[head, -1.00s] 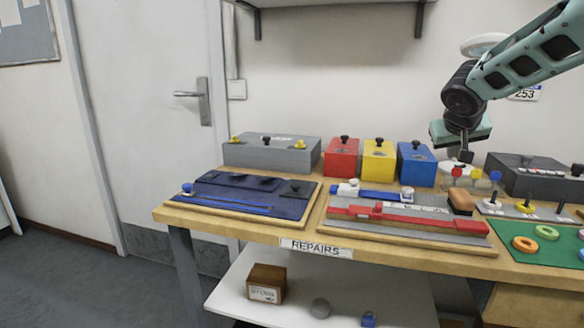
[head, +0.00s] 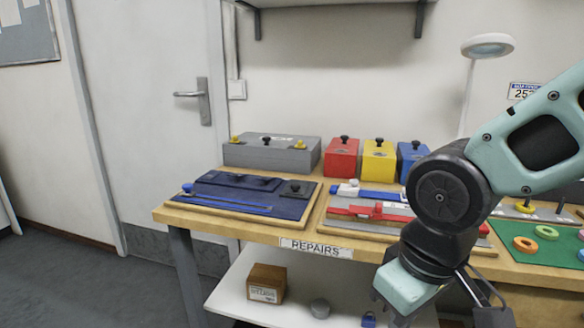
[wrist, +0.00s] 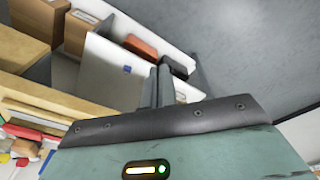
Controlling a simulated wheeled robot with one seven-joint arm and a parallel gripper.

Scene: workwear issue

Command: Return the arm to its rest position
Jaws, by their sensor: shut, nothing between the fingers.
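My arm reaches in from the right in the head view, bent down in front of the workbench (head: 265,228). My gripper (head: 392,318) hangs low at the bottom of the head view, in front of the lower shelf; its tips are partly cut off there. In the wrist view its fingers (wrist: 157,84) are together with nothing between them. The wrist view looks down past them to the shelf and the grey floor.
The bench edge with its REPAIRS label (head: 316,248) is close to my arm. On the bench are a blue board (head: 240,198), a grey box (head: 270,153), red (head: 341,158) and yellow (head: 378,161) boxes, and a lamp (head: 487,46). Open floor (head: 90,285) lies left.

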